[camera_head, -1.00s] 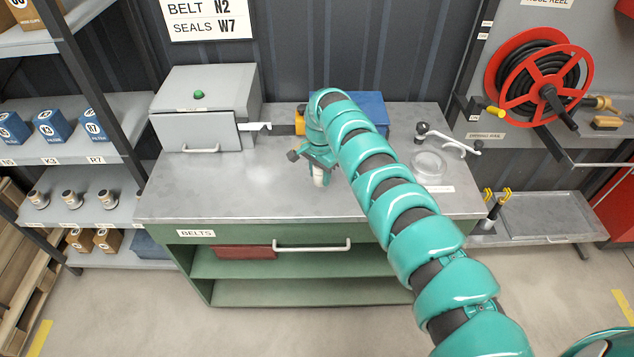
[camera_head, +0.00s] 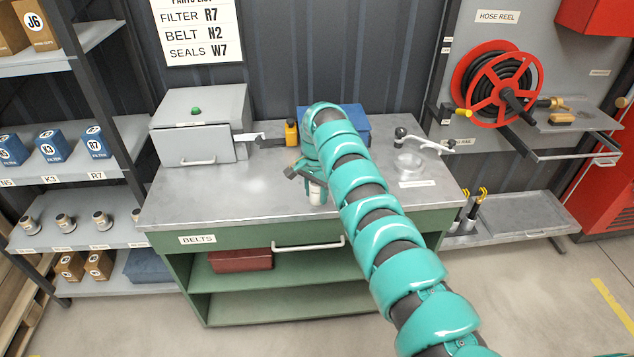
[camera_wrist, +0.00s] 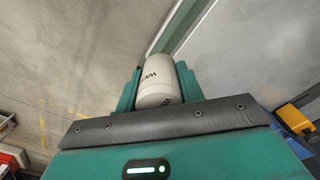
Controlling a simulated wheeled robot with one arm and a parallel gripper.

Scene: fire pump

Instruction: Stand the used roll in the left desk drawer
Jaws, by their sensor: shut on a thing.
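The used roll, a small white cylinder with dark lettering, is held between my gripper's fingers in the wrist view (camera_wrist: 158,80). In the head view the roll (camera_head: 317,194) hangs about upright below my gripper (camera_head: 311,178), near the desk's front edge. My gripper is shut on it. The grey-topped green desk (camera_head: 240,195) has a front panel labelled BELTS (camera_head: 225,240) with a pale bar handle (camera_head: 308,245). The panel looks closed, and my arm hides its right part. I cannot see an open drawer.
A grey box with a green knob (camera_head: 200,125) stands at the desk's back left. A yellow item (camera_head: 291,133) and a blue box (camera_head: 350,122) are behind my gripper. A clear round dish (camera_head: 408,165) is at right. Below, a dark red box (camera_head: 240,261) sits on a shelf.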

